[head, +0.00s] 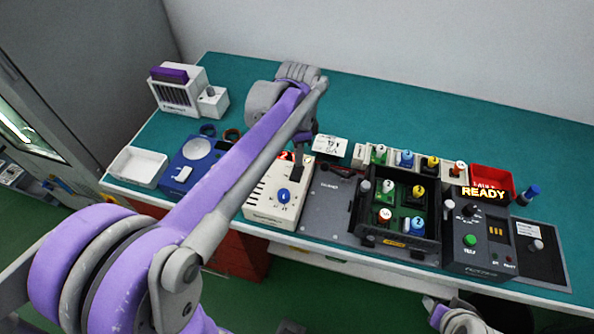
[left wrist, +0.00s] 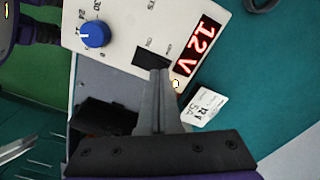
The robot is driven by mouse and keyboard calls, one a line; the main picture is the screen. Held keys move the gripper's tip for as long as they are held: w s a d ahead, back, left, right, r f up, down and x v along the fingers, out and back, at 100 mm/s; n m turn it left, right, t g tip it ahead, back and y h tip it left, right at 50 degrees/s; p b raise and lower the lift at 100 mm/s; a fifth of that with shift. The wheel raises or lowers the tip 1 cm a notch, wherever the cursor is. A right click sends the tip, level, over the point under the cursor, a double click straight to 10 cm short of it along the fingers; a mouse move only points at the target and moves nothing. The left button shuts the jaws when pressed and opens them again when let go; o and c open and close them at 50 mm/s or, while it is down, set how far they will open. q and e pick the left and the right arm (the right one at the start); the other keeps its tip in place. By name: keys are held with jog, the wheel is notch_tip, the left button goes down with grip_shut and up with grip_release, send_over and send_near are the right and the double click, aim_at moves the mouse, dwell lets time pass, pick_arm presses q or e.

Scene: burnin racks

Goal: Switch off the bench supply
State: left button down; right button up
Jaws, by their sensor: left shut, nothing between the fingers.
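The bench supply (head: 260,210) is a cream box with a blue knob (head: 283,196), on the bench left of centre. In the left wrist view its panel (left wrist: 120,35) shows a blue knob (left wrist: 92,34), a red display (left wrist: 198,46) lit with "12 V", and a dark switch (left wrist: 150,57). My left gripper (head: 298,175) is shut and empty over the supply. In the left wrist view its fingertips (left wrist: 160,73) overlap the switch edge; I cannot tell whether they touch it. Part of my right arm (head: 455,318) shows at the bottom edge; its finger state is unclear.
Right of the supply are a grey plate (head: 325,208), a black rack (head: 375,225) with several coloured-top parts, and a black tester (head: 480,240) reading "READY". A blue device (head: 190,165) and white tray (head: 137,167) stand left.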

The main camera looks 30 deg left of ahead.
pick_arm(q)
jog(key=shift+f+b, duration=0.55)
jog(key=shift+f, duration=0.4)
pick_arm(e)
jog(key=shift+s+f, duration=0.2)
jog(key=shift+f, duration=0.5)
pick_arm(q)
jog(key=shift+r, duration=0.15)
pick_arm(e)
jog(key=shift+r, duration=0.1)
pick_arm(q)
jog(key=shift+r+p, duration=2.1)
jog(key=shift+r, duration=1.35)
pick_arm(e)
jog(key=r, duration=0.1)
jog(key=w+r, duration=0.1)
jog(key=r, duration=0.1)
jog(key=w+r, duration=0.1)
jog(key=r, duration=0.1)
jog(key=shift+r, duration=0.15)
jog(key=shift+s, duration=0.1)
